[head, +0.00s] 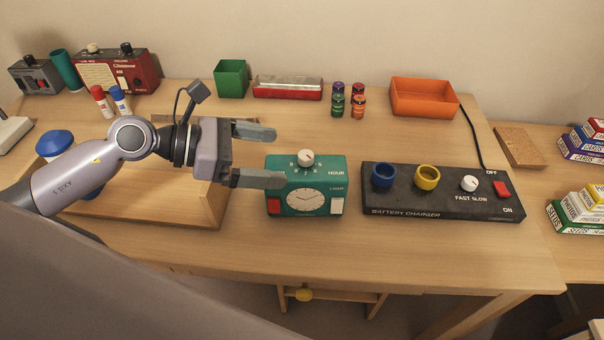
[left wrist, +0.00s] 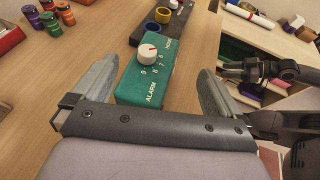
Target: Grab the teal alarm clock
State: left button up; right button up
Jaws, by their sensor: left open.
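The teal alarm clock (head: 322,204) stands on the desk, with a white knob on top, a round white dial, and a red and a white button on its front. My left gripper (head: 265,156) is open, just left of the clock in the head view, its near finger overlapping the clock's left edge. In the left wrist view the clock (left wrist: 153,70) lies ahead between the two spread fingers of my left gripper (left wrist: 150,85); I cannot tell whether either touches it.
A black battery charger (head: 440,192) stands close right of the clock. Behind are a green bin (head: 231,78), a red-and-silver case (head: 287,88), several small batteries (head: 348,100) and an orange tray (head: 424,97). A wooden tray (head: 150,205) lies under my left arm.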

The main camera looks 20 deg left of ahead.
aim_at(304, 161)
pick_arm(q)
jog(key=shift+w+a+f, duration=0.1)
jog(key=shift+w, duration=0.05)
jog(key=shift+w+d+f+m+p, duration=0.3)
jog(key=shift+w+d+p, duration=0.05)
jog(key=shift+d, duration=0.35)
jog(key=shift+a+f+p+x, duration=0.1)
jog(key=shift+f+p+x, duration=0.05)
jog(key=shift+x, duration=0.7)
jog(key=shift+a+f+p+x, duration=0.1)
jog(key=shift+p+x, duration=0.05)
jog(key=shift+x, duration=0.7)
jog(key=shift+f+p+x, duration=0.15)
jog(key=shift+x, duration=0.7)
jog(key=shift+r, duration=0.1)
grip_shut()
